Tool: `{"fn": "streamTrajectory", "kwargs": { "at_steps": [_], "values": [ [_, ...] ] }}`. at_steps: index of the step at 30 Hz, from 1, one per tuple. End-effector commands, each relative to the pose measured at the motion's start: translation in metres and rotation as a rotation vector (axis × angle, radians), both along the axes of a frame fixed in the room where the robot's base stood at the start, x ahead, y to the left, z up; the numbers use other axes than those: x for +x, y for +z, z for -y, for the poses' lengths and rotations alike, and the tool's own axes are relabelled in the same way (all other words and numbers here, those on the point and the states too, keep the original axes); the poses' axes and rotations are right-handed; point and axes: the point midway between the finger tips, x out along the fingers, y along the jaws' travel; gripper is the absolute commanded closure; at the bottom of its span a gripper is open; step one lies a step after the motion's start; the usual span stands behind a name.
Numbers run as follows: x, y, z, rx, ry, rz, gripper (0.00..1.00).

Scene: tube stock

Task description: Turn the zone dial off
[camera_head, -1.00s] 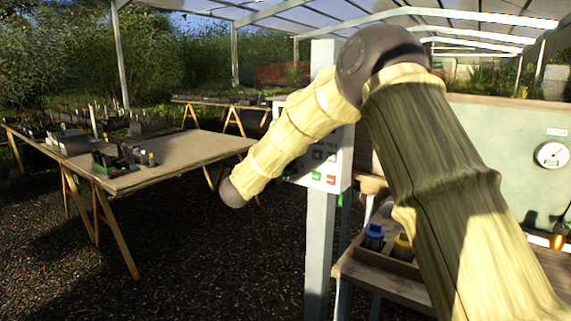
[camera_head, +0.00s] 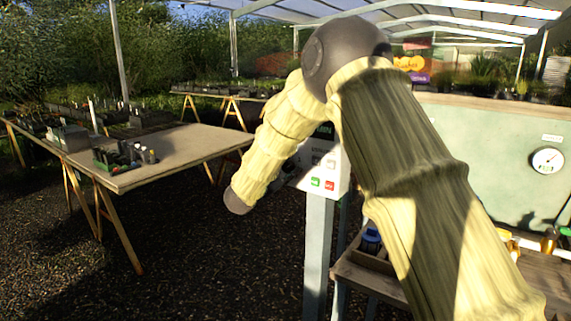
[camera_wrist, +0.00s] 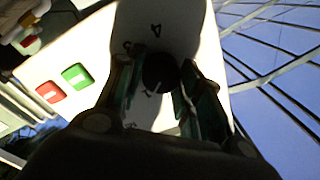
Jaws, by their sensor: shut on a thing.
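The zone dial (camera_wrist: 160,72) is a dark round knob on a pale control panel (camera_wrist: 72,52), seen in the wrist view. Small dark marks are on the panel around it, one of them like a 4. My gripper (camera_wrist: 161,84) has one finger on each side of the dial and is shut on it. In the head view the control box (camera_head: 341,176) stands on a grey post, partly hidden by my arm. My gripper and the dial are hidden there. I cannot read the dial's setting.
A green button (camera_wrist: 76,76) and a red button (camera_wrist: 50,92) sit on the panel beside the dial. A wooden bench (camera_head: 368,275) with bottles is right of the post. A potting table (camera_head: 185,150) stands at left, with open gravel floor before it.

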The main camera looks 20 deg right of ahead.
Motion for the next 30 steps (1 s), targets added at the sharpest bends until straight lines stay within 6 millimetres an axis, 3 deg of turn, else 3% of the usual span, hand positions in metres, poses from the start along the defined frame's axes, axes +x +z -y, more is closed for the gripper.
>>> {"fn": "streamTrajectory", "kwargs": {
  "at_steps": [18, 30],
  "values": [
    [-0.0003, 0.0013, -0.0017, -0.354, 0.003, -0.460, 0.87],
    [-0.0003, -0.0012, -0.0017, -0.507, 0.003, -0.657, 0.87]
  ]
}}
